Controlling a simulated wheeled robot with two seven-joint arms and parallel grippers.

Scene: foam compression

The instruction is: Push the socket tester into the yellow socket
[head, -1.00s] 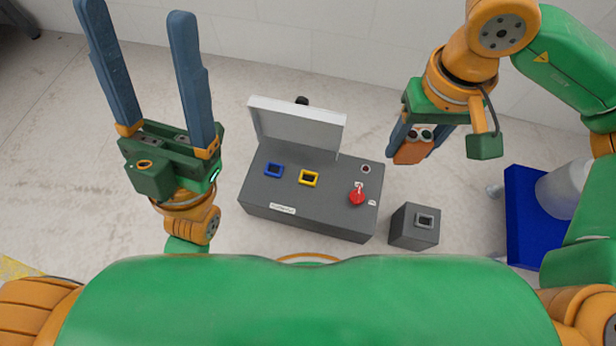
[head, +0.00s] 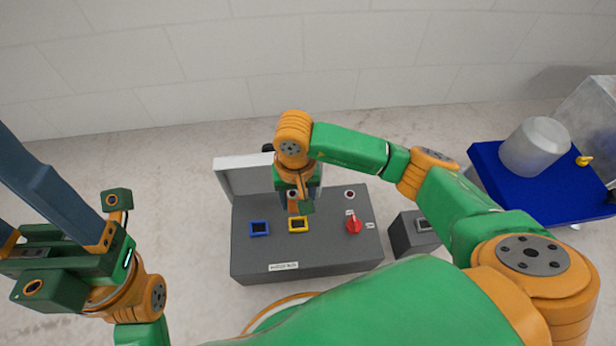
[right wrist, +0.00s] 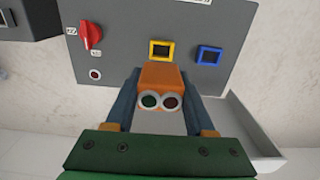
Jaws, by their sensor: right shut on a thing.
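The socket tester (right wrist: 162,78) is an orange block with two round lenses, one green and one dark red. My right gripper (right wrist: 160,92) is shut on it. In the head view the tester (head: 292,205) shows only partly below my right gripper (head: 298,196), close behind the yellow socket (head: 298,225). My left gripper (head: 50,180) is open and empty at the left, away from the box.
A blue table (head: 500,185) with a metal pot (head: 536,146) is at far right.

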